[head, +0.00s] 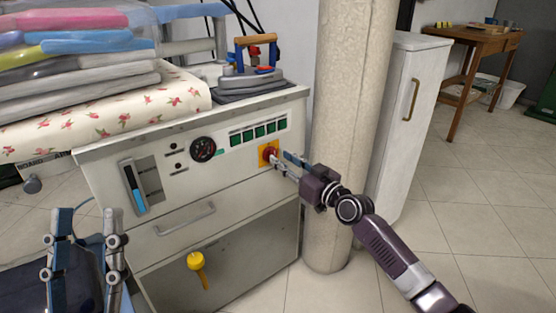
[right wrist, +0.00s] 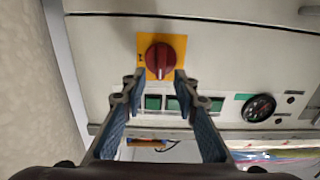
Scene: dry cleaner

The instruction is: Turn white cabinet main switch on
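The white cabinet (head: 215,185) stands at the left centre in the head view. Its main switch is a red rotary knob on a yellow plate (head: 262,160), at the right of the front panel. In the right wrist view the red knob (right wrist: 160,60) sits just beyond my fingertips, with its ridge close to upright in the picture. My right gripper (head: 285,167) is at the switch; it also shows in the right wrist view (right wrist: 156,88), its fingers apart on either side below the knob. I cannot tell any contact. My left gripper (head: 87,213) is open and empty at the lower left, away from the cabinet.
An iron (head: 252,75) rests on top of the cabinet beside folded clothes (head: 75,60) on a floral board. A round column (head: 345,120) stands close right of the cabinet, near my right gripper. A gauge (head: 203,149) and green buttons (head: 258,132) are on the panel.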

